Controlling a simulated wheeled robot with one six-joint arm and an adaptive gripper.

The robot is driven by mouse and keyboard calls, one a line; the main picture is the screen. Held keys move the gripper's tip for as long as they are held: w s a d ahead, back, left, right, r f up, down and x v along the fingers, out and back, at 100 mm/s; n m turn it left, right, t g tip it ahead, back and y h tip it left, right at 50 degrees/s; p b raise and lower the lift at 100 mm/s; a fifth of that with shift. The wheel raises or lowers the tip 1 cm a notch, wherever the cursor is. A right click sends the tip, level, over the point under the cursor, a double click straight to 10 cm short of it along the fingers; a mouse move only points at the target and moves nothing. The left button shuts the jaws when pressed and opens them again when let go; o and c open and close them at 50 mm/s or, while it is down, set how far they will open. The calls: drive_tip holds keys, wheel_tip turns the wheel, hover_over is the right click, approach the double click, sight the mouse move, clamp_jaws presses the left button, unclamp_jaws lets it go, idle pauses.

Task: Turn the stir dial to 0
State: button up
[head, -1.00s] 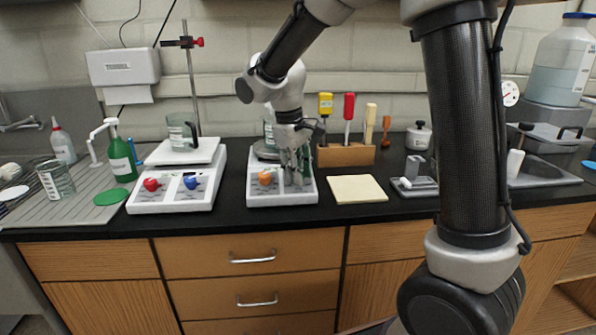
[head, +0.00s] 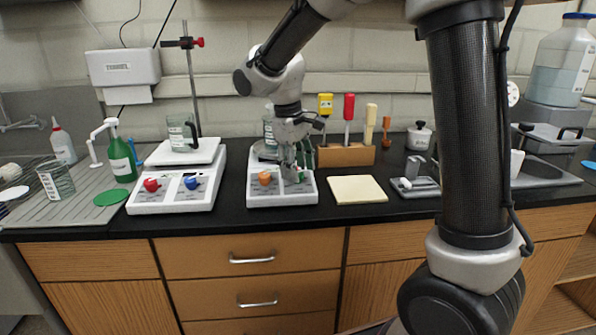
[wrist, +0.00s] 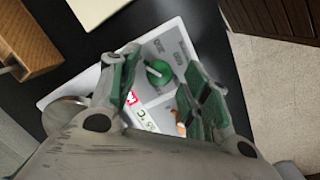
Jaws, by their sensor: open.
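A white hotplate (head: 262,198) on the bench has an orange dial (head: 265,178) on the left of its front panel and a green dial (head: 301,177) on the right. My gripper (head: 293,173) hangs over the right part of this panel and partly hides the green dial. In the wrist view, the green dial (wrist: 158,72) with a white pointer mark lies between my open, green-padded fingers (wrist: 163,60). I see no clear contact. The orange dial (wrist: 179,122) is mostly hidden behind a finger. The panel lettering is too small to tell which dial is stir.
A second white hotplate (head: 138,202) to the left has a red dial (head: 151,185) and a blue dial (head: 191,182). A wooden block (head: 345,155) with tools stands behind right. A yellow pad (head: 357,189) lies to the right on the black bench.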

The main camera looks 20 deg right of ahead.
wheel_tip(320, 180, up, 10)
drive_tip(key=a, duration=0.1)
drive_tip(key=shift+s+a+r, duration=0.15)
drive_tip(key=shift+s+a, duration=0.05)
drive_tip(key=shift+a, duration=0.15)
drive_tip(key=s+d+f+m+t+y, duration=0.1)
drive_tip(key=s+d+m+t, duration=0.1)
drive_tip(key=s+d, duration=0.6)
drive_tip(key=s+d+f+m+t, duration=0.2)
drive_tip(key=s+d, duration=0.6)
drive_tip(key=s, duration=0.8)
drive_tip(key=shift+d+f+m+y, duration=0.15)
drive_tip(key=shift+d+m+y, duration=0.25)
drive_tip(key=shift+m, duration=1)
